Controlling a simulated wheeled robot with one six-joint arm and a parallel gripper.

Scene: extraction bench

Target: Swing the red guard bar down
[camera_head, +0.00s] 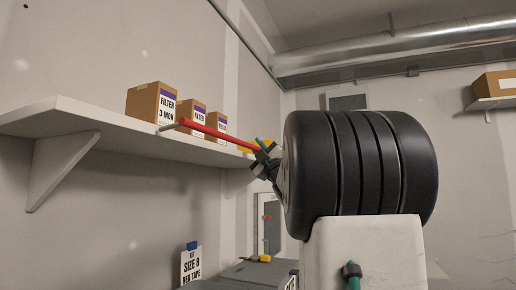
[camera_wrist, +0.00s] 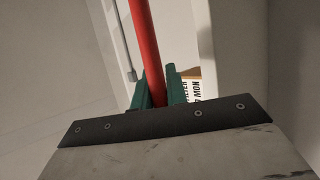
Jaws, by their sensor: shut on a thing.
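The red guard bar (camera_head: 212,132) slants across the head view in front of the shelf, its left end higher than its right, with a grey tip at the left. In the wrist view the red bar (camera_wrist: 146,45) runs from the top edge down between the green fingers. My gripper (camera_head: 263,147) is at the bar's right part in the head view. In the wrist view my gripper (camera_wrist: 159,88) is shut on the bar, with one finger on each side. The bar's right end and mounting are hidden behind my gripper and arm.
A white wall shelf (camera_head: 75,115) holds several filter boxes (camera_head: 152,104) close behind the bar. Another shelf (camera_head: 494,103) with a box is at far right. My arm covers much of the right half.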

